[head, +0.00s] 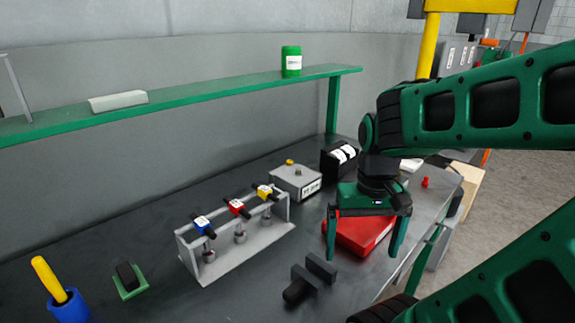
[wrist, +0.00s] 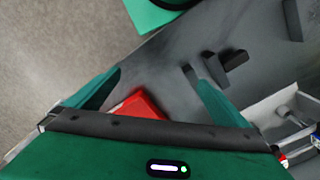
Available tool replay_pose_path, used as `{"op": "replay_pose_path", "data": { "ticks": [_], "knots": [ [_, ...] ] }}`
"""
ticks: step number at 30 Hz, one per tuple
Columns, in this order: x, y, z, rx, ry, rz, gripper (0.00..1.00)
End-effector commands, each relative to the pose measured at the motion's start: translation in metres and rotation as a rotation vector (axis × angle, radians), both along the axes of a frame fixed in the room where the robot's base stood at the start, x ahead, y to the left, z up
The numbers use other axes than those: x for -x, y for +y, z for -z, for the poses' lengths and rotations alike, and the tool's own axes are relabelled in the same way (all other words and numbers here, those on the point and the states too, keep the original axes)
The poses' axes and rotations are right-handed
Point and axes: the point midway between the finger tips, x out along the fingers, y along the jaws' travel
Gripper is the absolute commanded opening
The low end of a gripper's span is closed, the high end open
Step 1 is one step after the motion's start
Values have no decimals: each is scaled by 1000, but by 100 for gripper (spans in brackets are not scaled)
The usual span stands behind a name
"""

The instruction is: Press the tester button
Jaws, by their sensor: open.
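A grey box with a white label (head: 296,183), which looks like the tester, sits on the dark bench near the back. A small knob (head: 297,172) is on its top, and a yellow round piece (head: 290,162) shows at its back edge; I cannot tell which is the button. My gripper (head: 364,245) is open and empty, pointing down in front of and to the right of the grey box, by a red box (head: 358,237). In the wrist view the open fingers (wrist: 154,72) show with the red box (wrist: 137,106) near them; the grey box is not recognisable there.
A grey rack (head: 243,258) with blue, red and yellow-marked tools stands left of my gripper. A black fixture (head: 310,278) lies on the bench in front. A black box (head: 338,158) stands beside the grey box. A green shelf (head: 200,95) runs along the wall.

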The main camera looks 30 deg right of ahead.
Motion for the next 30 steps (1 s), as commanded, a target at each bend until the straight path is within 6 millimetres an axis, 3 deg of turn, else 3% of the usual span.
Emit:
{"op": "replay_pose_path", "data": {
  "ticks": [8,11,21,30],
  "knots": [
    [0,0,0,0,0,0,100],
    [0,0,0,0,0,0,81],
    [0,0,0,0,0,0,0],
    [0,0,0,0,0,0,0]
  ]
}}
